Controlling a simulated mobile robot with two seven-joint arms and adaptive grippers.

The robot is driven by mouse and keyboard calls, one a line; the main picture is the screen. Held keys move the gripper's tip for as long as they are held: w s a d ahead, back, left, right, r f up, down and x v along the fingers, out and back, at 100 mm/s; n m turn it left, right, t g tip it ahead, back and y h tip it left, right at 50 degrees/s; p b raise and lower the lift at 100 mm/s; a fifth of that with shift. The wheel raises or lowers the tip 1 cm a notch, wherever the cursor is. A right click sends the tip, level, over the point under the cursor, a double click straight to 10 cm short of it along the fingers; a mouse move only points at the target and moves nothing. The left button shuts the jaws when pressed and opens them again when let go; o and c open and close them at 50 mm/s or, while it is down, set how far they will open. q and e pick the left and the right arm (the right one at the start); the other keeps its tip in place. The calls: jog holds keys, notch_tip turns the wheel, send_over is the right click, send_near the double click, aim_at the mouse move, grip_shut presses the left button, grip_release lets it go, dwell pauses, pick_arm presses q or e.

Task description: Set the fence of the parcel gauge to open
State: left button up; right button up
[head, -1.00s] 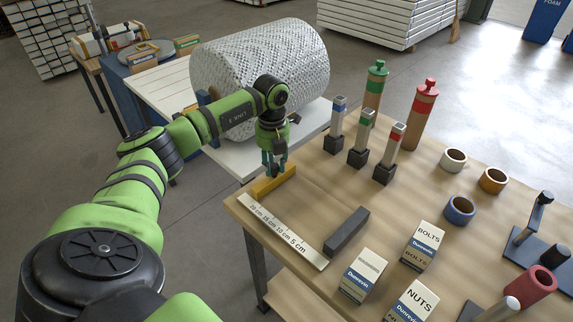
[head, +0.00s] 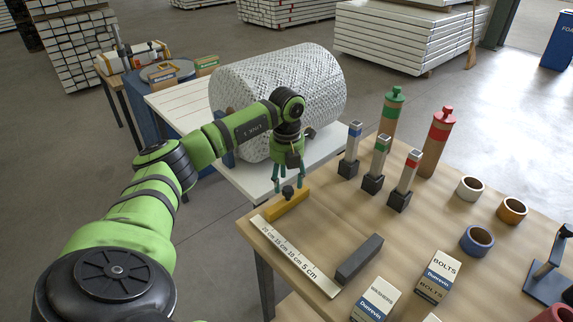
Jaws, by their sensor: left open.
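The parcel gauge lies at the left edge of the wooden table. It has a white scale strip (head: 296,258) marked in centimetres, a dark grey block (head: 359,259) beside the 5 cm end and a yellow bar (head: 287,205), which looks like the fence, at the 20 cm end. A dark knob (head: 288,192) stands on the yellow bar. My left gripper (head: 289,184) points down right over the knob, with its fingers spread apart. Whether a finger touches the knob cannot be told. My right gripper is not in view.
Three posts with blue, green and red bands (head: 381,165) stand right of the gripper, with two taller cylinders (head: 437,143) behind. A large wrapped roll (head: 277,90) lies behind my arm. Small boxes (head: 437,276) and tape rolls (head: 477,240) occupy the right side.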

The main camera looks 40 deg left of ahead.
aim_at(285, 188)
pick_arm(q)
notch_tip(285, 188, up, 9)
jog(key=shift+a+r, duration=0.15)
jog(key=shift+r, duration=0.05)
jog(key=shift+s+f, duration=0.1)
dwell(0.5)
